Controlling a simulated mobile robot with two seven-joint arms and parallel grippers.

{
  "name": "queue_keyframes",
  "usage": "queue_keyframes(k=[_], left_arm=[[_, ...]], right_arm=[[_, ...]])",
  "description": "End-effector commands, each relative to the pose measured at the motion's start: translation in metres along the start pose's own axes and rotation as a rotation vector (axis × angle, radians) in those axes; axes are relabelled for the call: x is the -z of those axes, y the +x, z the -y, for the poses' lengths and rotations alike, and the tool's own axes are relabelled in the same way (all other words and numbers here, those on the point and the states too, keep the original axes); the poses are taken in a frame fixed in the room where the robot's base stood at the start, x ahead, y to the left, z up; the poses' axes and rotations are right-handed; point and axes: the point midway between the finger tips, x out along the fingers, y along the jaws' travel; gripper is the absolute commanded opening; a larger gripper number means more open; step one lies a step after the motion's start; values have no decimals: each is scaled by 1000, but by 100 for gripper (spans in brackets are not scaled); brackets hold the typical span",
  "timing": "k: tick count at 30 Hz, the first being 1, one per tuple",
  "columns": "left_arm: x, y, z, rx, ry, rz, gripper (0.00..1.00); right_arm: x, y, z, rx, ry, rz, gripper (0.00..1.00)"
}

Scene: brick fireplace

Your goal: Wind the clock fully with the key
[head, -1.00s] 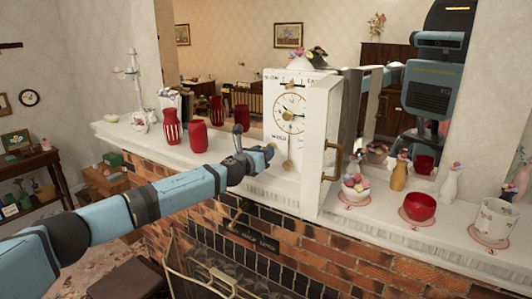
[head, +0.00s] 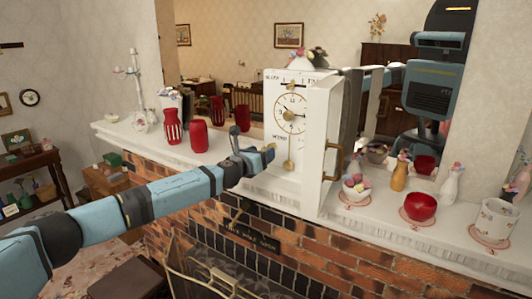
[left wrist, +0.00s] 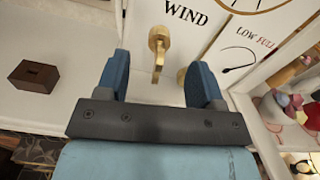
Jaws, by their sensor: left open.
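The white clock (head: 268,120) stands on the mantel with its front door (head: 318,140) swung open to the right. The door has a brass handle (head: 338,160). In the left wrist view a brass key (left wrist: 158,45) sticks out of the clock front (left wrist: 185,30) below the word WIND. A gauge (left wrist: 238,58) marked LOW and FULL is to its right. My left gripper (head: 253,145) is open in front of the lower clock. Its blue fingers (left wrist: 160,68) stand apart on either side of the key's lower part, without visible contact. My right gripper is not in view.
A small dark slotted block (left wrist: 34,76) lies on the mantel left of the clock. Red vases (head: 198,137) stand farther left. A flower bowl (head: 356,187), a red bowl (head: 419,207) and a white pot (head: 496,220) stand right of the door. A mirror is behind.

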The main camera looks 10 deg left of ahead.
Motion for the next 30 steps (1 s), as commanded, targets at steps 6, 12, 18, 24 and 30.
queue_keyframes(k=[6, 12, 18, 24, 30], left_arm=[[1, -14, -1, -1, 1, -1, 61], [0, -26, -1, -1, 1, -1, 61], [1, -38, 0, 0, 0, -1, 61], [1, -50, -1, -1, 0, -1, 61], [1, -58, 0, 0, 0, -2, 61]], right_arm=[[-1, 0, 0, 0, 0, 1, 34], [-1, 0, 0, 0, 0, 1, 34], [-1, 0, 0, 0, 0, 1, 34], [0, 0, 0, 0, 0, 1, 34], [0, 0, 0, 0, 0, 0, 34]])
